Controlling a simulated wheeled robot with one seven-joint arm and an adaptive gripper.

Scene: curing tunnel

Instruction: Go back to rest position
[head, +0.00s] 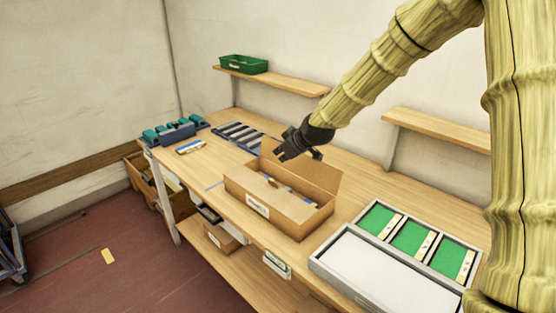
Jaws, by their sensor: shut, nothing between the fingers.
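My gripper (297,150), black and shut with nothing in it, is in the head view at the end of my yellowish arm. It appears above the back edge of an open cardboard box (281,217) on the wooden table. The box has a white label on its front and its back flap stands up. A brown piece and some small blue and yellow items lie in the box, too small to tell. The gripper looks apart from the box contents.
A grey tray (375,274) with several green panels is at the front right. A grey slotted rack (243,137) and a blue holder with teal items (177,133) stand at the back left. A green bin (243,64) sits on a wall shelf (282,82). Another shelf (438,129) is at right.

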